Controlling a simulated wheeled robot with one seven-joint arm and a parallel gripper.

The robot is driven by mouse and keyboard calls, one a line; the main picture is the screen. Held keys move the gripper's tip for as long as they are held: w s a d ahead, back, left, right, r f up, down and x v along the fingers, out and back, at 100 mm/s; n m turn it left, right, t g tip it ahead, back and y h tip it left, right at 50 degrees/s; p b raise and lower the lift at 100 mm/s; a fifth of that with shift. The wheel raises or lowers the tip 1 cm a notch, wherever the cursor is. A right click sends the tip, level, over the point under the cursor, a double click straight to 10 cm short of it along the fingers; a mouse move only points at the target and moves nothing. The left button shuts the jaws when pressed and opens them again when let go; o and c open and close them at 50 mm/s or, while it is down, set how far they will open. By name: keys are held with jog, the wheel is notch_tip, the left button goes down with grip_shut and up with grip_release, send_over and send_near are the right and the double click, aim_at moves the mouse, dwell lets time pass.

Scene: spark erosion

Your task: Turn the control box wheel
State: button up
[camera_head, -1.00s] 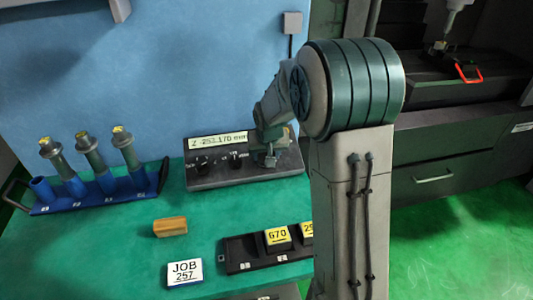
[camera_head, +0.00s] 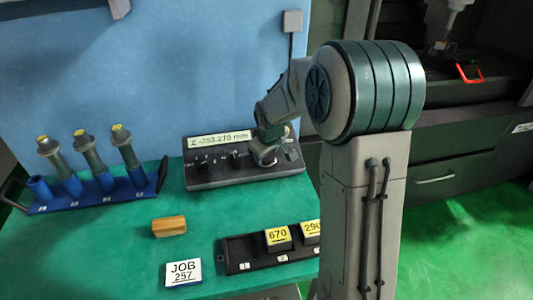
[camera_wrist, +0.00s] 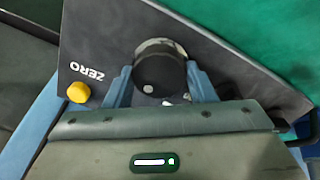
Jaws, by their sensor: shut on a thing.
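The control box (camera_head: 225,179) is a dark sloped panel at the back of the green table, with a white display (camera_head: 220,140) that seems to read Z -253.270 mm. Its wheel (camera_wrist: 158,68) is a round black knob with a small pale dot near its lower edge. My gripper (camera_wrist: 160,80) has one blue finger on each side of the wheel and is shut on it. In the head view my gripper (camera_head: 264,153) is at the right end of the box and largely hides the wheel.
A yellow button (camera_wrist: 78,92) beside the word ZERO is left of the wheel. Small knobs sit left of my gripper. A blue rack (camera_head: 95,197), a wooden block (camera_head: 169,226), a JOB 257 card (camera_head: 183,272) and a black tray (camera_head: 240,250) with yellow-labelled blocks share the table.

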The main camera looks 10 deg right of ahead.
jog(key=n+p, duration=0.1)
jog(key=n, duration=0.2)
jog(key=shift+r+n, duration=0.1)
jog(key=shift+n, duration=0.2)
jog(key=n+p, duration=0.1)
jog(key=n, duration=0.2)
jog(key=shift+n+p, duration=0.3)
jog(key=shift+p, duration=0.05)
jog(key=n+p, duration=0.2)
jog(key=n, duration=0.1)
jog(key=shift+r+n, duration=0.1)
jog(key=shift+n, duration=0.2)
jog(key=shift+n+p, duration=1.3)
jog(key=shift+n, duration=0.7)
jog(key=o, duration=1)
jog(key=shift+f, duration=0.2)
jog(key=p+v, duration=0.1)
jog(key=v, duration=0.3)
jog(key=p+v, duration=0.1)
jog(key=v, duration=0.4)
jog(key=p+v, duration=0.1)
jog(key=v, duration=0.4)
jog(key=shift+s+d+f, duration=0.1)
jog(key=shift+d, duration=0.15)
